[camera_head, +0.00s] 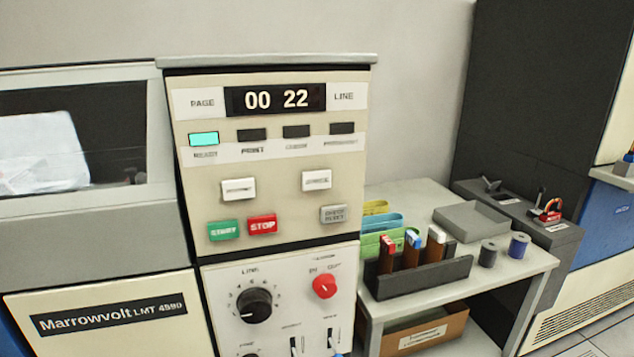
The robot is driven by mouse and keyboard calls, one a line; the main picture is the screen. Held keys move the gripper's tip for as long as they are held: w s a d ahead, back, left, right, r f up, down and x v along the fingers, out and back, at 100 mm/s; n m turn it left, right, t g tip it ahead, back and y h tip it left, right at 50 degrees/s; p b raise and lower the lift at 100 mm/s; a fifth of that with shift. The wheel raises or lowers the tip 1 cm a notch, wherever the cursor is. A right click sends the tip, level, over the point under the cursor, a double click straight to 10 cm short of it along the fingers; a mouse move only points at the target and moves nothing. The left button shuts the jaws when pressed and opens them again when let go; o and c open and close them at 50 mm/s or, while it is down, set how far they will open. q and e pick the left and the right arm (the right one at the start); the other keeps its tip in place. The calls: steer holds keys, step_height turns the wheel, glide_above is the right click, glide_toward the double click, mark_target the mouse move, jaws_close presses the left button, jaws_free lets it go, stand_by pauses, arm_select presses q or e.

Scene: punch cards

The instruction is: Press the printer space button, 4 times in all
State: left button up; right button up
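The printer's control panel (270,160) stands upright, left of centre. The space button (316,180) is a white key at the right of the panel, and its small lettering is blurred. Another white key (238,189) sits to its left. Below are a green START button (224,231), a red STOP button (262,225) and a grey button (333,214). The display (275,98) reads page 00, line 22. Neither of my grippers shows in the head view, and nothing covers the space button.
A cyan lamp (204,139) is lit; three dark lamps are beside it. Lower down are a black dial (254,305) and a red knob (325,286). A side table (400,195) at right carries a dark rack (420,280), spools and a grey tray (471,221). The space before the upper panel is clear.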

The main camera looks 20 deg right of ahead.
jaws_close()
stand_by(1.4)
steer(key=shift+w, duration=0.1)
